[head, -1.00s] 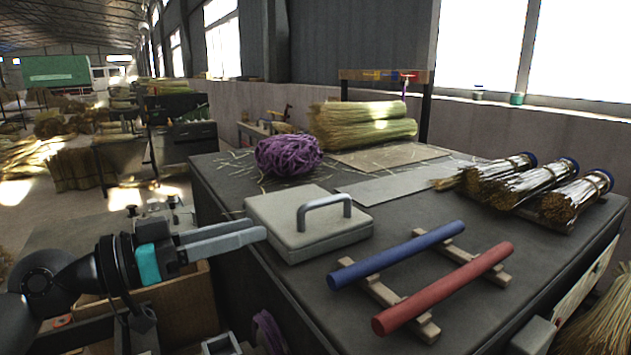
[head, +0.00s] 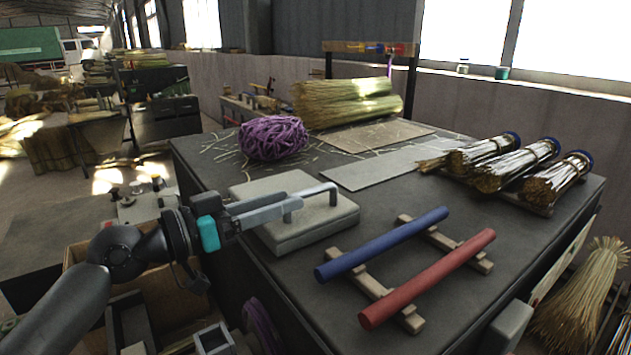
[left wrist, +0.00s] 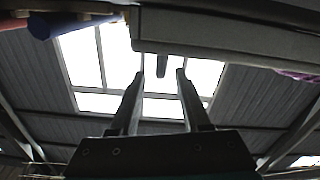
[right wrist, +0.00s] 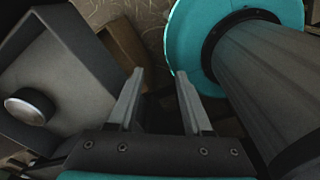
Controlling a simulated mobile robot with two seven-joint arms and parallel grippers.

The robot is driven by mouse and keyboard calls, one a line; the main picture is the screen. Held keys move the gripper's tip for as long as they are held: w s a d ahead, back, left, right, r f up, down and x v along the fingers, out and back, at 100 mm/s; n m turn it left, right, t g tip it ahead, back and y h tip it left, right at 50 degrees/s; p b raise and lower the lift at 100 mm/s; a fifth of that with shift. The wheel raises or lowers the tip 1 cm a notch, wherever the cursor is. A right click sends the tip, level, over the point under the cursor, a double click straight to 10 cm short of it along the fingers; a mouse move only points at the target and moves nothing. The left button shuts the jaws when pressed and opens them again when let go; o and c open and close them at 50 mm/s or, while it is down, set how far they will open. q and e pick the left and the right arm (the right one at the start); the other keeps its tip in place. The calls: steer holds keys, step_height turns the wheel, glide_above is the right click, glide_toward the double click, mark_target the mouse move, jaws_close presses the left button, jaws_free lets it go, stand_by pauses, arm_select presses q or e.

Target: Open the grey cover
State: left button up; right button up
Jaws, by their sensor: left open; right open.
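The grey cover (head: 335,217) is a flat square lid with an arched grey handle (head: 320,190). It lies shut on the dark table in the head view. My left gripper (head: 283,208) reaches over its left part, with the open fingers at the near-left end of the handle. In the left wrist view the cover (left wrist: 230,30) is at the top, and the handle (left wrist: 162,65) shows between and beyond the finger tips (left wrist: 161,75). I cannot tell whether the fingers touch it. My right gripper (right wrist: 158,78) is open and empty in the right wrist view.
A blue rod (head: 385,243) and a red rod (head: 430,278) lie on wooden rests right of the cover. A purple twine ball (head: 273,138) and a straw bundle (head: 345,103) are behind it. Bristle bundles (head: 500,165) lie at the right. A grey sheet (head: 385,167) lies behind the cover.

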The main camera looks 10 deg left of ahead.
mark_target(327, 187)
arm_select(q)
steer(key=p+x, duration=0.1)
steer(key=x, duration=0.6)
steer(key=shift+w+p, duration=0.1)
steer(key=shift+p, duration=0.3)
steer(key=shift+f, duration=0.1)
jaws_close()
stand_by(0.9)
